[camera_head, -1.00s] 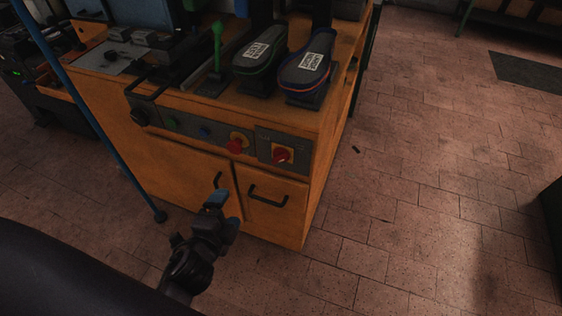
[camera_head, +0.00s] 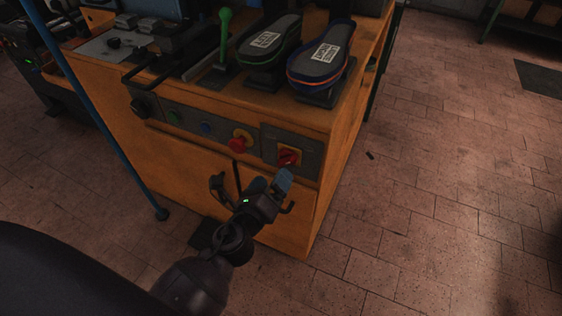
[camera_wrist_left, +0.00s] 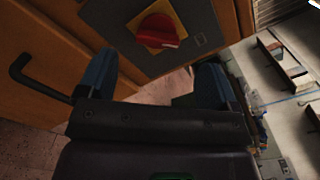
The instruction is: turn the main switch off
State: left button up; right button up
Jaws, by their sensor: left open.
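The main switch (camera_head: 289,156) is a red rotary knob on a yellow plate, set in a grey panel (camera_head: 270,145) at the right end of the orange cabinet's front. In the left wrist view the red knob (camera_wrist_left: 157,31) shows at the top, ahead of the fingers and tilted in the picture. My left gripper (camera_head: 284,179) is just below the switch and apart from it. In the left wrist view its two blue-tipped fingers (camera_wrist_left: 154,80) are spread, with nothing between them. My right gripper is not in view.
A red mushroom button (camera_head: 237,146) sits left of the switch, with blue (camera_head: 206,128) and green buttons further left. A black door handle (camera_wrist_left: 38,82) sticks out beside my gripper. Two shoe forms (camera_head: 322,66) stand on the cabinet top. The floor at right is mostly clear.

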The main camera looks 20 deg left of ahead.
aim_at(283, 163)
pick_arm(q)
jog(key=shift+w+f, duration=0.1)
jog(key=shift+w, duration=3.05)
jog(key=c, duration=0.9)
